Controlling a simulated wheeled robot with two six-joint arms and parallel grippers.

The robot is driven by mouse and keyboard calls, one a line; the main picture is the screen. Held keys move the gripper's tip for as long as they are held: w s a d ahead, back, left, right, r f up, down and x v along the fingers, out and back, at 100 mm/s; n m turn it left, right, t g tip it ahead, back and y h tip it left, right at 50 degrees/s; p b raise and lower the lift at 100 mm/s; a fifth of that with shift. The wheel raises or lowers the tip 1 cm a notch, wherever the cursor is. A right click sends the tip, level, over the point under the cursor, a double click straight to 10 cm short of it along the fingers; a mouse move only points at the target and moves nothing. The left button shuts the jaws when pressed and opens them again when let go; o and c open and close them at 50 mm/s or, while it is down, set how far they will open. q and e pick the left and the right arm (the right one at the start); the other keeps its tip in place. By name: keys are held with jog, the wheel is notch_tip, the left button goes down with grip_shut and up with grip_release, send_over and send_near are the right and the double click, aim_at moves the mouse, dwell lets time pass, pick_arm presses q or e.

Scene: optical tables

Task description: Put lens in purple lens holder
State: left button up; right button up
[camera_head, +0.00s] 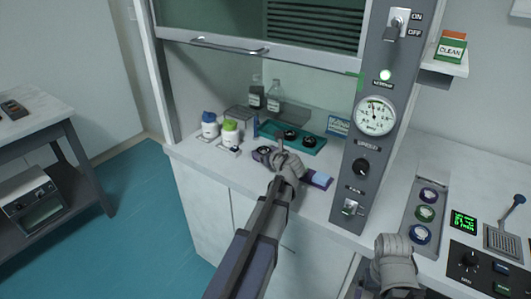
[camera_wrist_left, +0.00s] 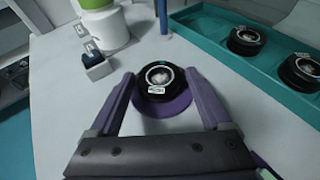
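A black round lens (camera_wrist_left: 161,82) with a small white label sits on the purple lens holder (camera_wrist_left: 165,107), whose round edge shows below it in the left wrist view. My left gripper (camera_wrist_left: 160,76) has its fingers apart, one on each side of the lens, with narrow gaps. Whether the lens is fully seated is hard to tell. In the head view my left gripper (camera_head: 280,160) is over the hood's worktop and partly hides the holder (camera_head: 262,154). My right gripper (camera_head: 395,255) is at the lower right; its fingers are not clear.
A teal tray (camera_head: 262,127) with two more black lenses (camera_head: 290,135) lies behind the gripper. White bottles with blue (camera_head: 209,124) and green (camera_head: 230,132) caps stand to the left. The raised hood sash (camera_head: 270,52) hangs above; a control panel (camera_head: 372,130) stands to the right.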

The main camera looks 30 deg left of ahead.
pick_arm(q)
jog(key=shift+o, duration=0.8)
jog(key=shift+r, duration=0.2)
jog(key=p+v, duration=0.4)
jog(key=v, duration=0.6)
jog(key=shift+s+d+r, duration=0.1)
jog(key=shift+s+d, duration=0.05)
jog(key=shift+s, duration=0.1)
jog(key=shift+s+d+r+p, duration=0.2)
jog(key=shift+s+d+p, duration=0.2)
jog(key=shift+d+p, duration=0.15)
